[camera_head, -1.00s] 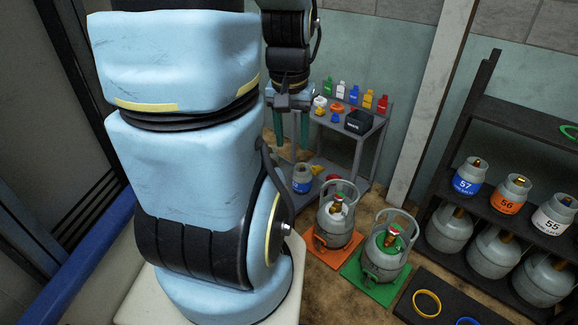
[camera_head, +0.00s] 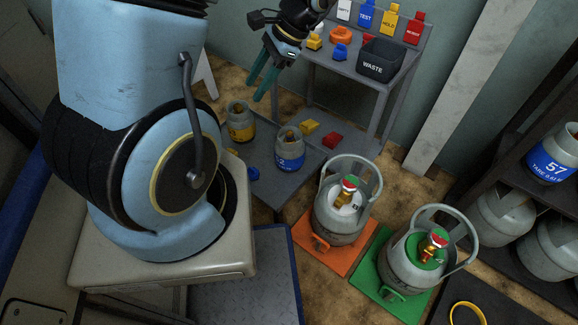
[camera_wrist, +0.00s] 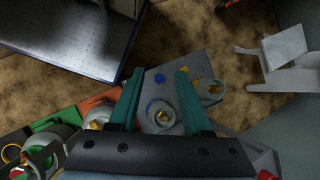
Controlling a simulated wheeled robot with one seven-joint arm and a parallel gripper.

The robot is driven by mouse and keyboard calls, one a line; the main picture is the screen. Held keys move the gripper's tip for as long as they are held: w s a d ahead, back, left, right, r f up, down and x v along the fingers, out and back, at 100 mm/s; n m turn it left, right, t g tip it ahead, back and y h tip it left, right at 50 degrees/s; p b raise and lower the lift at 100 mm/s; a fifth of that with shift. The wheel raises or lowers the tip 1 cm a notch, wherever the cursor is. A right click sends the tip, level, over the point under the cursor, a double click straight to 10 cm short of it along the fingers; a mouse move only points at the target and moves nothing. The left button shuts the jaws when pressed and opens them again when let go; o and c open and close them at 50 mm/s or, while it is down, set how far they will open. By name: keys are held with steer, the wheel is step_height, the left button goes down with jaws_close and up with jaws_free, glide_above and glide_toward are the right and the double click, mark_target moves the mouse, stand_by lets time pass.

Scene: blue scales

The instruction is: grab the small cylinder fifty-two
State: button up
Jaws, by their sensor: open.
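Two small grey cylinders stand on a low grey platform (camera_head: 262,190) in the head view. One has a yellow band (camera_head: 240,128); the other has a blue band (camera_head: 290,156). I cannot read a number fifty-two on either. My gripper (camera_head: 257,94) has two teal fingers, pointing down, apart and empty, above and behind the yellow-banded one. In the wrist view my gripper (camera_wrist: 159,72) has its fingers spread. One small cylinder (camera_wrist: 161,118) shows in the gap between them, and another (camera_wrist: 209,92) just beyond the right finger.
Two larger cylinders stand on an orange mat (camera_head: 300,232) and a green mat (camera_head: 370,275). A shelf at right holds a blue-banded cylinder 57 (camera_head: 552,158).

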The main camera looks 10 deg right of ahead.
steer(key=w+d+f+m+t+y+b, duration=0.2)
steer(key=d+f+m+b, duration=0.25)
steer(key=f, duration=0.45)
steer(key=w+d+f+m+t+y+b, duration=0.1)
steer(key=d+f+m+t+b, duration=0.25)
steer(key=f+b, duration=0.35)
steer(key=m+t+b, duration=0.5)
steer(key=b, duration=0.1)
glide_toward(292, 134)
steer(key=shift+g, duration=0.25)
steer(key=b+x, duration=0.4)
steer(key=x, duration=0.5)
steer(key=shift+w+a, duration=0.1)
steer(key=shift+w, duration=0.25)
steer(key=shift+r, duration=0.1)
jaws_close()
